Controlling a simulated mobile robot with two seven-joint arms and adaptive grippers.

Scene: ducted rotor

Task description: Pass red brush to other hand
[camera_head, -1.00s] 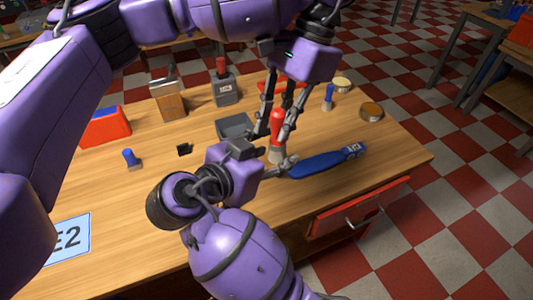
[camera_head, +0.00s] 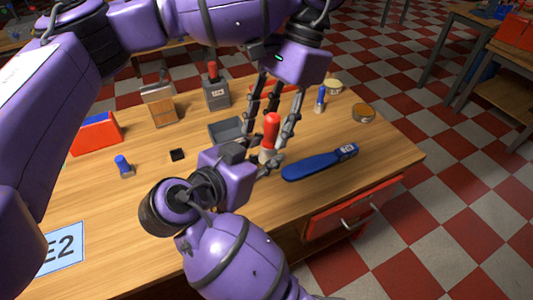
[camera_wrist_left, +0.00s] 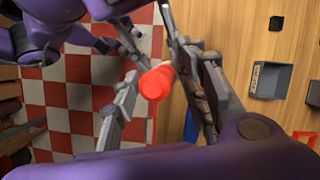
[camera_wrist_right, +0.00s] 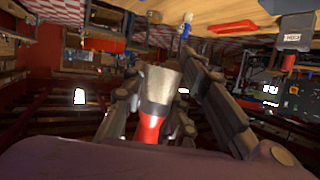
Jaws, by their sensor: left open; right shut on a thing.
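The red brush (camera_head: 271,132) stands roughly upright above the table, red handle up and pale grey lower end down. My right gripper (camera_head: 270,163) is shut on its lower part. In the right wrist view, the brush (camera_wrist_right: 158,90) shows its metallic end and part of the red handle between the fingers. My left gripper (camera_head: 273,125) comes from above and is open, with one finger on each side of the red handle. In the left wrist view, the handle's round top (camera_wrist_left: 156,84) lies between the spread fingers; I cannot tell if either touches it.
A blue paddle-shaped tool (camera_head: 318,164) lies just right of my right gripper.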

